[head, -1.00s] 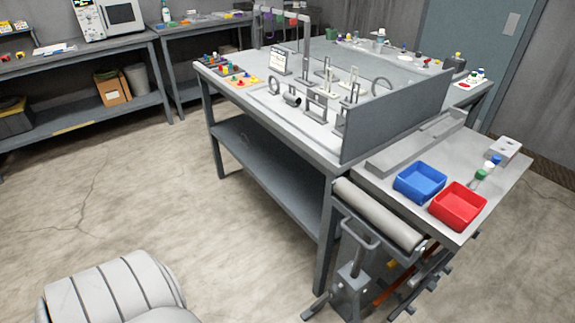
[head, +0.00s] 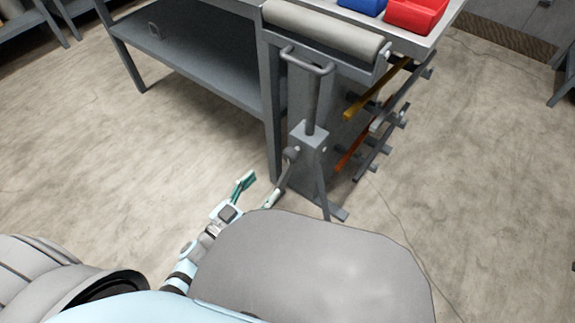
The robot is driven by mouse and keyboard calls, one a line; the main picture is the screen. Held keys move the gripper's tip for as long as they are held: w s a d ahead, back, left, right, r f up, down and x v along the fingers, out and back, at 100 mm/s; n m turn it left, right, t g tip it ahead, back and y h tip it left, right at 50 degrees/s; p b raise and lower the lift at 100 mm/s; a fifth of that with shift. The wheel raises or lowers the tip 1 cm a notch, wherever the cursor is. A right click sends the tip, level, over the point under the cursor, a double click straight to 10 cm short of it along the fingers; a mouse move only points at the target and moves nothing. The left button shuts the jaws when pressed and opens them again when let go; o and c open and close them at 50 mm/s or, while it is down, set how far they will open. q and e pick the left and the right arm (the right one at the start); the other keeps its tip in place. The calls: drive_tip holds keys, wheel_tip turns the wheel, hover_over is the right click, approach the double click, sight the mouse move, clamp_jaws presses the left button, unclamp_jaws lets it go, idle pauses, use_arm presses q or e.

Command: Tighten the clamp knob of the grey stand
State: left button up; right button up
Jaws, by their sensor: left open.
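The grey stand (head: 312,141) is on the floor in front of the workbench, with an upright post, a bar handle on top and splayed legs. A small dark knob (head: 291,153) shows on the left side of its block; I take it as the clamp knob. My left gripper (head: 257,190) is open and empty, below and left of the knob and apart from it. One finger is teal; the other, paler one is close to a stand leg in the picture. Whether they touch I cannot tell. My right gripper is not in view.
Bars and an orange-handled tool (head: 352,152) hang to the right. Blue (head: 362,4) and red (head: 415,14) bins are above. The floor at left is clear.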

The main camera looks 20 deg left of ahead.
sight(288, 159)
use_arm(q)
drive_tip(key=b+x, duration=0.2)
drive_tip(key=x, duration=1)
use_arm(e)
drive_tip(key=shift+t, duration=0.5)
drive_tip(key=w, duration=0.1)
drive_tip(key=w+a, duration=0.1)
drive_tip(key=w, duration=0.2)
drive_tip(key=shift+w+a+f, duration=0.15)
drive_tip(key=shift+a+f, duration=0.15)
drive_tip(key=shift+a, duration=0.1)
use_arm(q)
drive_tip(key=shift+c, duration=0.6)
drive_tip(key=c, duration=1)
drive_tip(key=shift+c, duration=0.2)
